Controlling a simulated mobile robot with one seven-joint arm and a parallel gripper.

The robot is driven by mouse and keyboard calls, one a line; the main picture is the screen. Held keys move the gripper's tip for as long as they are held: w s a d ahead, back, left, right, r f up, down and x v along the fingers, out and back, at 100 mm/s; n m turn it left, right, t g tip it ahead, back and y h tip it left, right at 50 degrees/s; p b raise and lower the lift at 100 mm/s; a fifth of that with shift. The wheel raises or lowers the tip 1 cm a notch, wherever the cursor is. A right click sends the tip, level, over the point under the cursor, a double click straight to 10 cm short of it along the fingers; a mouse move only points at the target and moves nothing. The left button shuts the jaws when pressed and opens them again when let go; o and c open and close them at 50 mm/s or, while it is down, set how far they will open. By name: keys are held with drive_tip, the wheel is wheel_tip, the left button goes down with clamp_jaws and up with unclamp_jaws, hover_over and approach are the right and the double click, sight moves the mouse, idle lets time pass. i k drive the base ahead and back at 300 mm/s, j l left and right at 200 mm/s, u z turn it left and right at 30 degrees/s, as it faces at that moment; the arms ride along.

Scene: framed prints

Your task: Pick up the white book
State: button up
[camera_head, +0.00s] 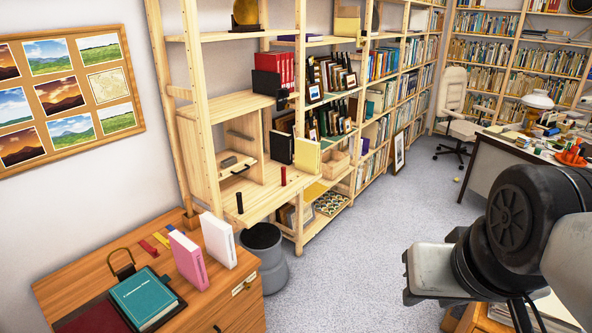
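The white book (219,240) stands upright on the wooden cabinet top (160,246) at the lower left. It is beside a pink book (188,259), also upright, with a narrow space between them. My arm fills the lower right, and its end with my gripper (436,270) is over the floor, far to the right of the white book and not touching it. The fingers are not clear enough to show whether they are open or shut.
A teal book (144,298) lies in front of the pink one. A grey bin (263,256) stands beside the cabinet. Wooden shelves (262,200) rise behind it. A desk (535,160) is at the right. The grey carpet (350,260) between is mostly clear.

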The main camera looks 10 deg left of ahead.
sight(217, 234)
drive_tip(key=i+u, duration=0.15)
drive_tip(key=u, duration=0.3)
drive_tip(key=i+u, duration=0.1)
drive_tip(key=u, duration=0.35)
drive_tip(key=i+u, duration=0.15)
drive_tip(key=u, duration=0.25)
drive_tip(key=i+l+u, duration=0.1)
drive_tip(key=u, duration=0.35)
drive_tip(key=i+l+u, duration=0.2)
drive_tip(key=l, duration=0.15)
drive_tip(key=i+l+u, duration=0.15)
drive_tip(key=l, duration=0.15)
drive_tip(key=i+l+u, duration=0.2)
drive_tip(key=l, duration=0.2)
drive_tip(key=i+l, duration=0.1)
drive_tip(key=l, duration=0.25)
drive_tip(key=i+l, duration=0.15)
drive_tip(key=l, duration=0.2)
drive_tip(key=i+l, duration=0.1)
drive_tip(key=l, duration=0.3)
